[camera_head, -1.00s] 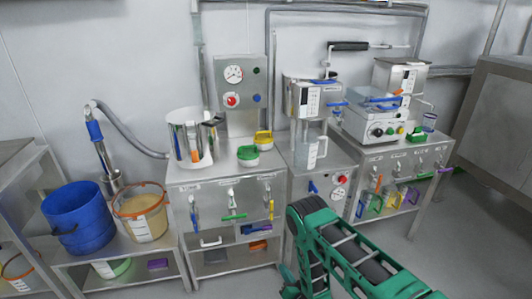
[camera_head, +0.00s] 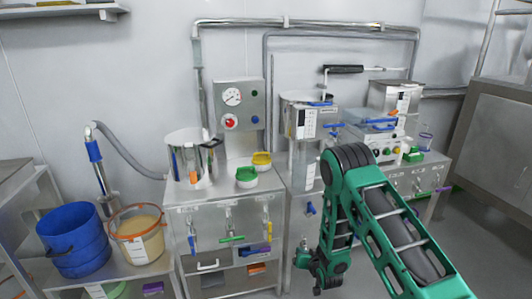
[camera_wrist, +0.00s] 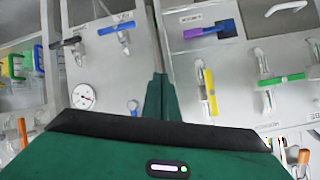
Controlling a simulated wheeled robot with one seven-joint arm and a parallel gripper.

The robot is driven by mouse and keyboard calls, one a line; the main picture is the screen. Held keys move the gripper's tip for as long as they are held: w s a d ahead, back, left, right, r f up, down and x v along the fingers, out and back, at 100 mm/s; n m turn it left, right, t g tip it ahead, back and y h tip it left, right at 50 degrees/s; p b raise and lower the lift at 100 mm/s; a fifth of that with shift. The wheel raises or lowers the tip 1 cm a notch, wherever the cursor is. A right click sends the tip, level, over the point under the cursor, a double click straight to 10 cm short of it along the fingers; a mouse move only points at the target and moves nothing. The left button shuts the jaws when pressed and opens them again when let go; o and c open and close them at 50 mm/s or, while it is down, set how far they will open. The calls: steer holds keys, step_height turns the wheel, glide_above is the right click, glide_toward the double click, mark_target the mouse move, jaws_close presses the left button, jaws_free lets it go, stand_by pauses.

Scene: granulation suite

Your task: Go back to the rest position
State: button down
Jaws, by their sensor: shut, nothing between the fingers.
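My green arm rises in the right half of the head view, bends at a black-banded elbow and hangs down in front of the benches. My gripper (camera_wrist: 158,98) shows in the wrist view as a green shape with its narrow fingers together and nothing between them. In the head view the arm's lower end is small, and the fingertips are hard to make out there. The gripper is apart from the cabinet front, which fills much of the wrist view with its gauge (camera_wrist: 83,96), a blue-handled valve (camera_wrist: 116,28) and a yellow handle (camera_wrist: 210,92).
A steel cabinet (camera_head: 215,222) bears a steel pot (camera_head: 186,150) and green (camera_head: 246,178) and yellow (camera_head: 262,160) lidded cups. A blue bucket (camera_head: 74,238) and an orange-rimmed tub (camera_head: 138,235) stand on the left shelf. Machines stand behind my arm. Grey floor is open at the lower right.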

steer(key=s+d+r+m+g+h, duration=0.1)
steer(key=s+d+r+g+h, duration=0.1)
steer(key=d+r, duration=0.75)
steer(key=s+d+r+g+h, duration=0.2)
steer(key=s+d+r, duration=0.1)
steer(key=d+r, duration=0.6)
steer(key=s+d+r+m+g, duration=0.1)
steer(key=s+d+r+g, duration=0.1)
steer(key=s+d+r, duration=0.35)
steer(key=s+d+r+m+g, duration=0.1)
steer(key=s+d+r, duration=0.2)
steer(key=s+r, duration=0.5)
steer(key=s+r+m+g, duration=0.1)
steer(key=s+r+g, duration=0.1)
steer(key=s, duration=1.3)
steer(key=s+r+m+g+y, duration=0.1)
steer(key=s+r, duration=0.3)
steer(key=s, duration=1.2)
steer(key=shift+a+r+g, duration=0.25)
steer(key=shift+a+g, duration=0.1)
steer(key=shift+g, duration=0.55)
